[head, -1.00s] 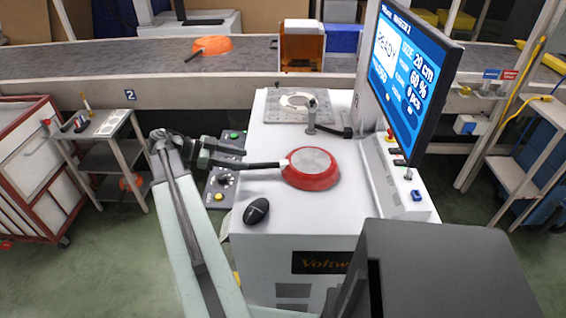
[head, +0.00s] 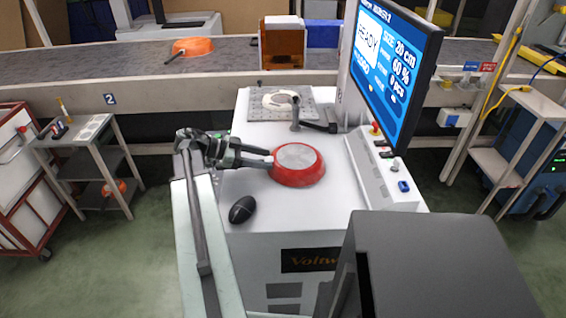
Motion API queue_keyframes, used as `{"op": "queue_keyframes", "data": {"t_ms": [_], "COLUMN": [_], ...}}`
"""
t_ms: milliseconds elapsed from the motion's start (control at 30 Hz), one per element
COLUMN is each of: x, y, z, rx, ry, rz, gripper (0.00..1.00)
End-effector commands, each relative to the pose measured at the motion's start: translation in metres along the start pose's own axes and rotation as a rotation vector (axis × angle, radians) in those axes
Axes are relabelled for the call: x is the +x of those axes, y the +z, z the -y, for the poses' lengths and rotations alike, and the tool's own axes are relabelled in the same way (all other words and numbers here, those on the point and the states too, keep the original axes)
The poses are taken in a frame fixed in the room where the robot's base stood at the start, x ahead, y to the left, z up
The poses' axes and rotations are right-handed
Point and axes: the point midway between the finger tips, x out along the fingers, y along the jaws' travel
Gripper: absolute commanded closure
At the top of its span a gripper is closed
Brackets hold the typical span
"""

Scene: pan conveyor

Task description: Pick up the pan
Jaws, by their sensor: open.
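The red pan (head: 298,165) lies upside down on the white machine top, its grey base facing up. Its dark handle (head: 256,162) points left. My gripper (head: 262,165) reaches in from the left, with its jaws open and its fingertips close to the pan's rim. The handle appears to lie between the fingers, but height and contact are hard to tell. The rear part of the handle is hidden by my gripper.
A black mouse (head: 242,209) lies on the machine top below my gripper. A monitor (head: 390,70) rises at the right, and a clamp fixture (head: 295,112) stands behind the pan. An orange pan (head: 193,46) rests on the conveyor (head: 120,75).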

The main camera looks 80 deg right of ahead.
Motion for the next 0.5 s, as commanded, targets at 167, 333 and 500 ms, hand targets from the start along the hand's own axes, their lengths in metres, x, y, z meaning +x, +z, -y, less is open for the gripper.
{"op": "queue_keyframes", "data": {"t_ms": [167, 333, 500], "x": [0.001, 0.0006, 0.0004], "y": [-0.0003, -0.0003, -0.0002], "z": [0.0002, 0.0002, 0.0002], "rx": [-0.001, -0.001, -0.001], "ry": [-0.001, -0.001, -0.001], "rz": [0.0, 0.0, 0.0], "gripper": [0.49, 0.91, 1.0]}}
